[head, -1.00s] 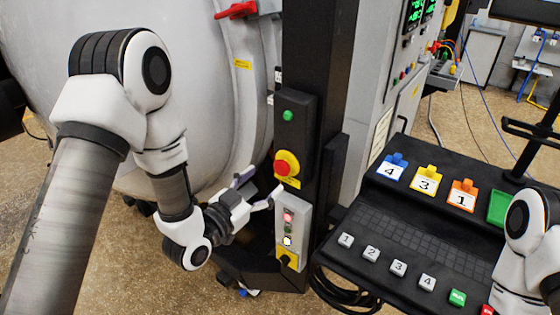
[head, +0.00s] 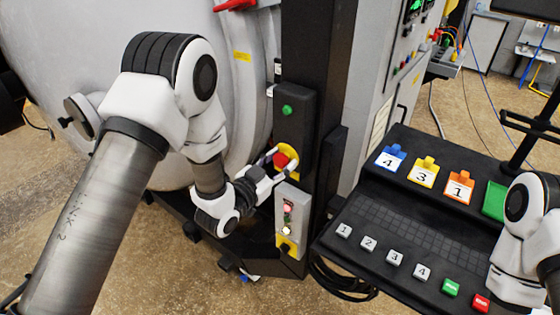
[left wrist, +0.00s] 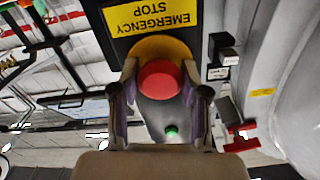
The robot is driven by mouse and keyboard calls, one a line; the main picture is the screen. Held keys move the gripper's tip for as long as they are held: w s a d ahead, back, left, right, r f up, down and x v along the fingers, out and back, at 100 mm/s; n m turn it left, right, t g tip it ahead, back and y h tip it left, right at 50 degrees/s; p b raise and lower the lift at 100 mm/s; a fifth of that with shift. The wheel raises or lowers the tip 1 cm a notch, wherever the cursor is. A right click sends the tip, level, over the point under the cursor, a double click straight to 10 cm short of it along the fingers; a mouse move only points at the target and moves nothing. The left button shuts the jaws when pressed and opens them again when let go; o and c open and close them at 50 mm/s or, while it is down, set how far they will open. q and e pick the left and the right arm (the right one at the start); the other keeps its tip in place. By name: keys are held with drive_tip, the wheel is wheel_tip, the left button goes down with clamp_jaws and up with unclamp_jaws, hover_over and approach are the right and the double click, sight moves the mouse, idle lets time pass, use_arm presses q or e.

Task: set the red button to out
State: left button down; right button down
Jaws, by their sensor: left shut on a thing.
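The red button (head: 280,160) is a round mushroom knob on a yellow plate, on a black box fixed to the dark post. In the left wrist view the red button (left wrist: 160,79) sits between my two fingers, below an upside-down yellow EMERGENCY STOP label (left wrist: 150,15). My left gripper (head: 277,156) is shut on the red button, with one finger on each side of it. Part of the button is hidden by a finger in the head view. My right arm shows at the right edge; its gripper is out of view.
A green button (head: 287,110) is above the red one. A grey box with small lights (head: 288,210) is just below. The pale furnace drum (head: 100,60) stands left. A black console (head: 385,215) with numbered buttons and coloured tags stands right.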

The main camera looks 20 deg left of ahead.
use_arm(q)
drive_tip(key=shift+s+a+f+b, duration=0.1)
drive_tip(key=shift+s+f+b, duration=0.1)
drive_tip(key=shift+b, duration=0.25)
drive_tip(key=shift+s+a, duration=0.1)
drive_tip(key=shift+s, duration=0.25)
drive_tip(key=shift+s+r, duration=0.2)
drive_tip(key=shift+r, duration=0.05)
drive_tip(key=shift+w, duration=0.1)
drive_tip(key=c, duration=0.5)
unclamp_jaws()
drive_tip(key=shift+c, duration=0.2)
drive_tip(key=shift+s+a, duration=0.1)
drive_tip(key=shift+s, duration=0.15)
use_arm(e)
drive_tip(key=shift+s+a+f, duration=0.15)
drive_tip(key=shift+s+f, duration=0.3)
drive_tip(key=shift+f, duration=0.05)
